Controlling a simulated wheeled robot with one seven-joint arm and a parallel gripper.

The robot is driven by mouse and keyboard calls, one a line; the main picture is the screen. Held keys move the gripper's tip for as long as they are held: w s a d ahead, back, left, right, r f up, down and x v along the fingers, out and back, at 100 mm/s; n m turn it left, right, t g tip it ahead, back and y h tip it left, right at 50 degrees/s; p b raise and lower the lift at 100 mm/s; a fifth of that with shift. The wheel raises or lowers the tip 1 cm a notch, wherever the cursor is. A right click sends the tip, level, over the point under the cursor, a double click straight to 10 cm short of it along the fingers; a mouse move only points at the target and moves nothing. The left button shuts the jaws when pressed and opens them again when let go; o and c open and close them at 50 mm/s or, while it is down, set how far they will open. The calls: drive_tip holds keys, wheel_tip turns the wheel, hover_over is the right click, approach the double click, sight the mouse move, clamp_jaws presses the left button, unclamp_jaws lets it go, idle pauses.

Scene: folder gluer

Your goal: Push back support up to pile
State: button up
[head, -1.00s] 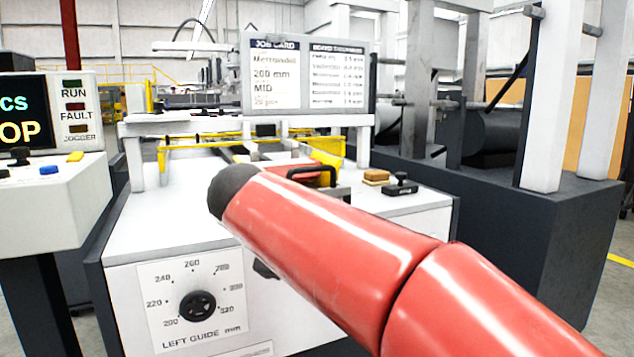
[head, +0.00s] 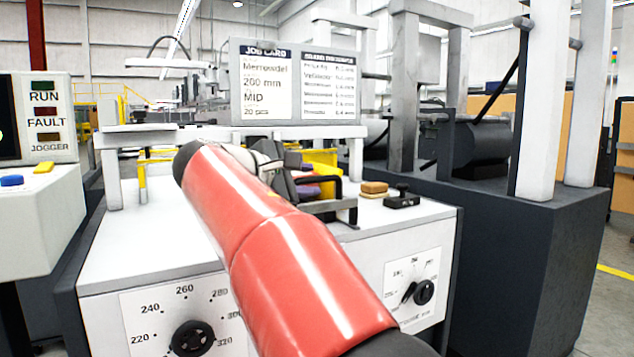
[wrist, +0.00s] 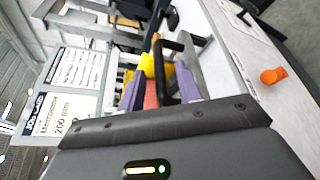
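The back support shows as a black loop handle (head: 325,184) with a grey metal piece beside it on the white machine top. In the wrist view, the black handle (wrist: 185,42) stands just ahead of my gripper (wrist: 160,86). My gripper (head: 297,182) is at the handle's left in the head view. Its two purple fingertips look spread apart, with part of the handle between them; I cannot tell whether they touch it. Yellow blocks (wrist: 150,62) lie beyond. A reddish surface (wrist: 151,92) shows between the fingers; whether it is the pile I cannot tell.
A job card board (head: 292,80) stands above the crossbar (head: 230,132) behind the handle. A tan block (head: 374,188) and a small black knobbed block (head: 402,199) lie right of it. An orange knob (wrist: 272,75) shows in the wrist view. A control panel (head: 45,120) stands left.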

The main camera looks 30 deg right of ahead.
drive_tip(key=shift+x, duration=1.7)
drive_tip(key=shift+c, duration=0.2)
clamp_jaws()
